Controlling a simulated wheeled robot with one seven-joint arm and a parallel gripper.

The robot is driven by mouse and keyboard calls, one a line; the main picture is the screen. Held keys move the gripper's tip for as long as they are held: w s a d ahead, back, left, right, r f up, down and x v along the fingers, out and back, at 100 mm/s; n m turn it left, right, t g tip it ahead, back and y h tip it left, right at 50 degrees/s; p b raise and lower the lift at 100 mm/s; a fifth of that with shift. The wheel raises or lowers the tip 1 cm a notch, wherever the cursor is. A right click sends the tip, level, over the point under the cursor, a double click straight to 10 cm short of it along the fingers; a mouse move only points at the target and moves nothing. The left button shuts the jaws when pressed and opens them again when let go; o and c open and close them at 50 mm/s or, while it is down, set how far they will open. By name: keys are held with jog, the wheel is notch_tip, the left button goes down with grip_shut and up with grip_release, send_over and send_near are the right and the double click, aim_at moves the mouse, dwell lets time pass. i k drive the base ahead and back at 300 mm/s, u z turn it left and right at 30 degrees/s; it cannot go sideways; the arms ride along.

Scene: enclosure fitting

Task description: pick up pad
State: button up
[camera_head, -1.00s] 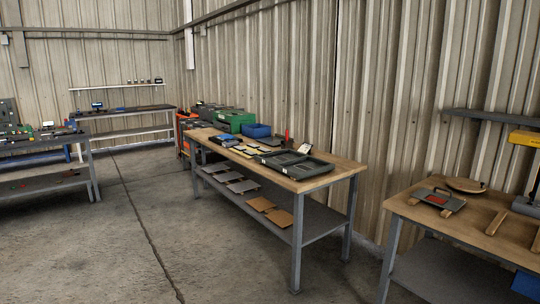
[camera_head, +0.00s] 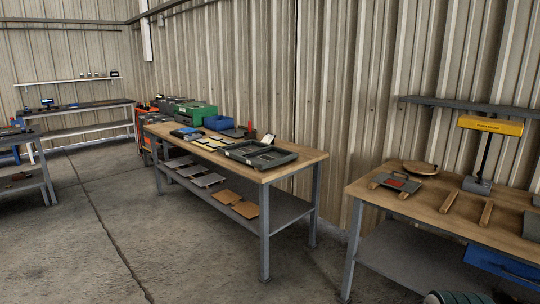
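I cannot tell which thing is the pad; several flat pieces are in view. Small flat pieces with pale and yellow tops (camera_head: 208,144) lie on the middle workbench (camera_head: 290,163), left of a dark green-grey divided tray (camera_head: 259,155). On its lower shelf lie flat grey plates (camera_head: 209,180) and brown plates (camera_head: 244,209). On the right workbench (camera_head: 420,212), a grey plate with a red patch (camera_head: 400,184) rests on wooden blocks, in front of a round wooden disc (camera_head: 421,168). My gripper is not in view.
A green case (camera_head: 196,114) and blue bin (camera_head: 217,123) stand at the middle bench's back. A yellow-topped lamp or sign (camera_head: 490,126) stands on the right bench, with a blue drawer (camera_head: 500,262) below. The concrete floor (camera_head: 110,230) in front is clear.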

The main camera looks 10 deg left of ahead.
aim_at(212, 145)
jog(key=u, duration=0.2)
jog(key=k, duration=0.25)
jog(key=u, duration=0.95)
jog(key=k, duration=1.05)
jog(key=u, duration=0.8)
jog(key=i, duration=3.8)
jog(key=z, duration=0.3)
jog(key=i, duration=1.5)
jog(key=z, duration=0.15)
jog(key=i, duration=1.55)
jog(key=z, duration=0.2)
